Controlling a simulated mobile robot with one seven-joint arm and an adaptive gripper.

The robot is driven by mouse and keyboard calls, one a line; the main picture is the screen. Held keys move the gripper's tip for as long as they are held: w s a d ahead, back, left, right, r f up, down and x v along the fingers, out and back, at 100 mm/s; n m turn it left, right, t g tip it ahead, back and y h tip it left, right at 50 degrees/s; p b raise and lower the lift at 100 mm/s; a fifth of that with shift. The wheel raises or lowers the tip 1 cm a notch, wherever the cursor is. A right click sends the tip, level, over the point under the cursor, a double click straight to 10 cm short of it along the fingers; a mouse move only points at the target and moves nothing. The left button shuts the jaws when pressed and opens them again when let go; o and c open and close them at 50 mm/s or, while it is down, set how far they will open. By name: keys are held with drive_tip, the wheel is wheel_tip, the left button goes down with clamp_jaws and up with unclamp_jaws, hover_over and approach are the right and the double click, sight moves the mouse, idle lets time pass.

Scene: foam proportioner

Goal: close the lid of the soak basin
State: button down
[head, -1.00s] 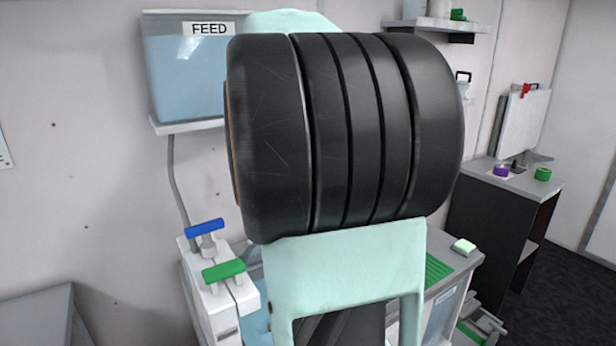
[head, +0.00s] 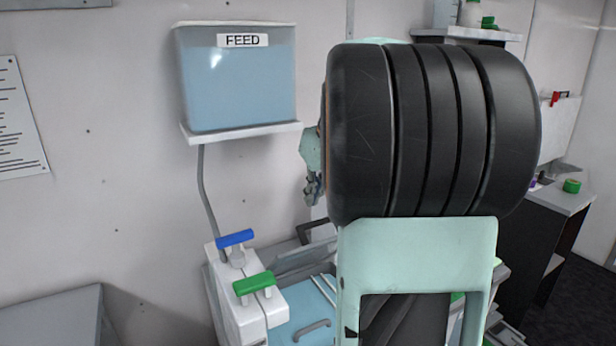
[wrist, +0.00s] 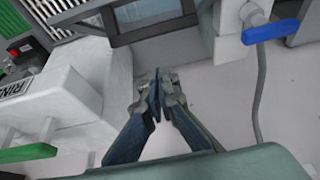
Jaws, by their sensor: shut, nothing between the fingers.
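The soak basin is partly hidden behind my arm in the head view. A blue surface with a grey bar handle (head: 311,330) shows at the lower middle. A grey tilted panel (head: 303,258) with a dark handle (head: 312,229) stands behind it; I cannot tell for sure whether it is the raised lid. The wrist view shows a dark-framed pane (wrist: 150,22) beyond the fingertips. My gripper (wrist: 157,92) is shut and empty, with no contact visible. In the head view it (head: 313,190) points down, left of my arm and above the panel.
A white valve body with a blue handle (head: 235,238) and a green handle (head: 254,283) stands left of the basin. The FEED tank (head: 238,85) hangs on the wall above, its pipe (head: 205,190) running down. A dark cabinet (head: 540,235) stands at right.

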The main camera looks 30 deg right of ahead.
drive_tip(key=shift+s+f, duration=0.4)
drive_tip(key=shift+s, duration=0.3)
drive_tip(key=shift+s+f, duration=0.4)
drive_tip(key=shift+s, duration=0.3)
drive_tip(key=shift+f, duration=0.15)
